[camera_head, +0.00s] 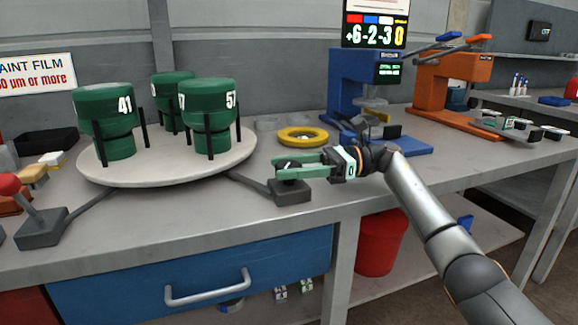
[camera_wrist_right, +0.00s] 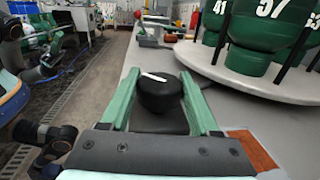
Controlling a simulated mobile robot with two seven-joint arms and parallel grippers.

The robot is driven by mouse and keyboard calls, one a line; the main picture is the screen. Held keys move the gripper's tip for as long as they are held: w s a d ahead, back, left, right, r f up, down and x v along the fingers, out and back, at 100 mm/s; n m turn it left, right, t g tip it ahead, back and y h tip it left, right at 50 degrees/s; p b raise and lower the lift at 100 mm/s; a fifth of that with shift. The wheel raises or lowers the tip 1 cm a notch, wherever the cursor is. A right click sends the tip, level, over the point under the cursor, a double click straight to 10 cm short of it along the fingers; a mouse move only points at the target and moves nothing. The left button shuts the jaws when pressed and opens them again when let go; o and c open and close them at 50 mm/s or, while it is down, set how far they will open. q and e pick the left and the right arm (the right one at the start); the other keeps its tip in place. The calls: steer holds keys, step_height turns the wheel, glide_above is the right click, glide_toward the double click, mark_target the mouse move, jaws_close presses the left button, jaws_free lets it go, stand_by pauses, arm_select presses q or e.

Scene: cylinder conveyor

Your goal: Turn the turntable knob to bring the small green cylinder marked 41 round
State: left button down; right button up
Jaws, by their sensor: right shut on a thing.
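The turntable (camera_head: 165,174) is a pale round disc on the bench at left, bearing three green cylinders between black posts. The green cylinder marked 41 (camera_head: 104,108) stands upright at its left front; it also shows, cut off, at the top of the right wrist view (camera_wrist_right: 215,27). The one marked 57 (camera_head: 211,117) stands to its right. The black turntable knob (camera_head: 289,173), with a white mark on top, sits on a dark base right of the disc. My right gripper (camera_head: 281,168) is shut on the knob (camera_wrist_right: 161,95), one green finger on each side.
A yellow ring (camera_head: 302,136) lies behind the knob. A blue press (camera_head: 353,90) and an orange press (camera_head: 445,83) stand further right. A red-balled lever (camera_head: 36,212) is at the left front.

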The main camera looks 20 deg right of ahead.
arm_select(q)
steer(key=shift+r, duration=0.2)
arm_select(e)
steer(key=shift+s+a+f+n+g, duration=0.1)
steer(key=shift+f+n+g, duration=0.1)
steer(key=shift+n+g, duration=0.4)
steer(key=shift+a+f+n+g, duration=0.1)
steer(key=shift+f+n+g, duration=0.1)
steer(key=shift+g, duration=0.7)
stand_by(2.0)
steer(key=o, duration=1.4)
steer(key=shift+d+r, duration=0.15)
steer(key=shift+r, duration=0.1)
steer(key=shift+c, duration=0.2)
arm_select(q)
steer(key=shift+d, duration=0.1)
arm_select(e)
steer(key=shift+d+r, duration=0.1)
steer(key=shift+d, duration=0.05)
